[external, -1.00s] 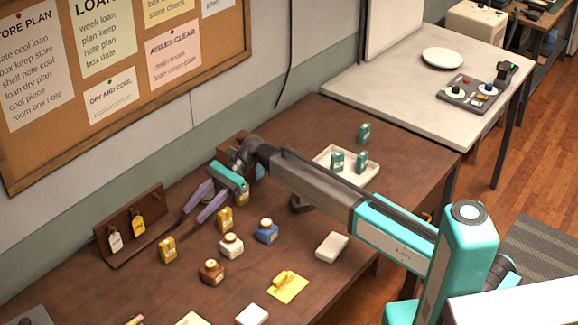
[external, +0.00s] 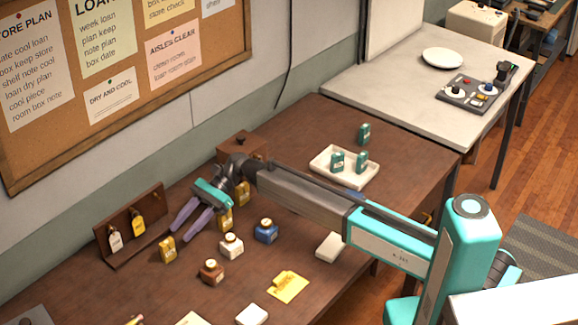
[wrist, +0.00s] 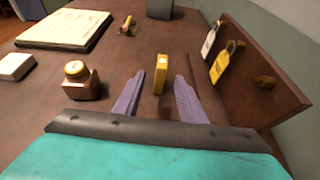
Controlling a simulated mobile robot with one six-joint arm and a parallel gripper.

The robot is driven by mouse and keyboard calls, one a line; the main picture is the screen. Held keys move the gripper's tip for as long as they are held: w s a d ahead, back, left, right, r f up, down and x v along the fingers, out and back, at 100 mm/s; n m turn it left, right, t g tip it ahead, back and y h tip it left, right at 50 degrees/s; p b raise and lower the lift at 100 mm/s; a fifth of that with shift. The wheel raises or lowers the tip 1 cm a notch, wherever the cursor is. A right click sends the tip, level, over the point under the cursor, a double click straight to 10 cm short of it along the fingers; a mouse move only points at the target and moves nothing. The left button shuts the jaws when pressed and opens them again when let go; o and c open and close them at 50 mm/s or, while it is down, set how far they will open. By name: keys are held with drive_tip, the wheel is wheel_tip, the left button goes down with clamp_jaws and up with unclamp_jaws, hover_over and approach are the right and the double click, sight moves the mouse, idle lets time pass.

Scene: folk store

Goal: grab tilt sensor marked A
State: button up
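Several small yellow tagged blocks stand on the brown table; their letters are too small to read, so I cannot tell which is the sensor marked A. One yellow block (external: 168,249) stands at the left, just beyond my fingertips. In the wrist view this yellow block (wrist: 160,74) appears upright between the two purple fingers. My gripper (external: 181,234) is open and empty, pointing down and to the left. Another yellow block (external: 225,220) stands to its right, and a third (external: 242,192) is partly hidden by my wrist.
A brown bottle (external: 211,272), a white bottle (external: 231,245) and a blue bottle (external: 266,231) stand right of the gripper. A brown rack (external: 121,238) with hanging tags is close on the left. A white tray (external: 325,178) holds teal blocks. A brown box (external: 243,147) stands at the wall.

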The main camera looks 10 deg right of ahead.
sight(173, 240)
drive_tip(key=shift+x, duration=1.25)
drive_tip(key=shift+a, duration=0.1)
drive_tip(key=p+x, duration=0.2)
drive_tip(key=x, duration=0.2)
drive_tip(key=shift+a+r, duration=0.1)
drive_tip(key=shift+s+a+f, duration=0.25)
drive_tip(key=shift+s+a, duration=0.05)
drive_tip(key=shift+s, duration=0.05)
clamp_jaws()
